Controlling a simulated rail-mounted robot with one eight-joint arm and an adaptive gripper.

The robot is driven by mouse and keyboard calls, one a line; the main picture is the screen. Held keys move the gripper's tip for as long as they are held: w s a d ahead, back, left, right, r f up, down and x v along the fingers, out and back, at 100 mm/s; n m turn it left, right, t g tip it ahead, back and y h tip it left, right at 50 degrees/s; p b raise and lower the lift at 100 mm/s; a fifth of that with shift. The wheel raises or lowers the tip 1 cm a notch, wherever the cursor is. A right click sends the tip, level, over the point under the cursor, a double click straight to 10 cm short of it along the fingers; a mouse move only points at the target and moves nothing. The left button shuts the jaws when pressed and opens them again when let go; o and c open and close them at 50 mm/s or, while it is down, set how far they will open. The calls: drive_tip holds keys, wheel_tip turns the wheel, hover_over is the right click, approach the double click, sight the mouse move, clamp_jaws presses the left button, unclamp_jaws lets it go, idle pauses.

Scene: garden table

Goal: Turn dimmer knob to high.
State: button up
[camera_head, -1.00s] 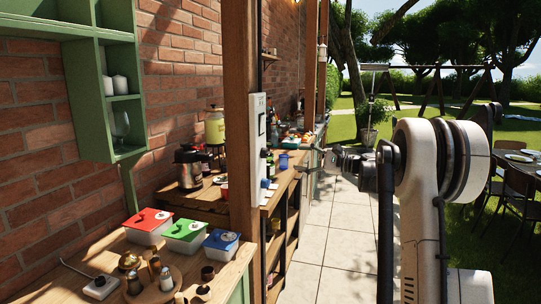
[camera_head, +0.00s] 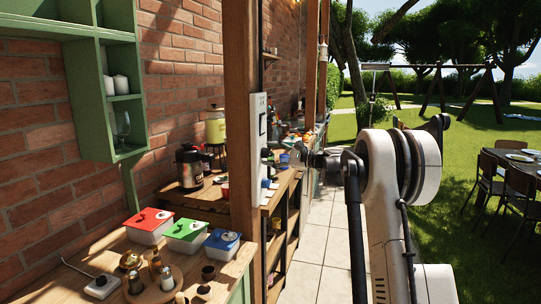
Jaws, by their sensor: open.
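A pale switch panel (camera_head: 258,120) is mounted on the wooden post (camera_head: 240,150) in the middle of the view. A dark patch shows on its face, but it is too small and seen too edge-on to make out a dimmer knob or its setting. My gripper (camera_head: 275,160) is open, to the right of the post and near the lower part of the panel. Its fingertips point left toward the post. I cannot tell whether they touch anything.
A counter at front left holds boxes with red, green and blue lids (camera_head: 186,231), shakers (camera_head: 160,275) and cups. A kettle (camera_head: 190,168) and a drink dispenser (camera_head: 215,130) stand behind. Green shelves (camera_head: 112,95) hang at upper left. A tiled path (camera_head: 318,240) is clear.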

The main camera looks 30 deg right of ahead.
drive_tip(key=shift+c, duration=0.2)
drive_tip(key=c, duration=1.1)
drive_tip(key=shift+n, duration=0.6)
drive_tip(key=o, duration=1.1)
drive_tip(key=shift+o, duration=0.2)
drive_tip(key=v, duration=1.2)
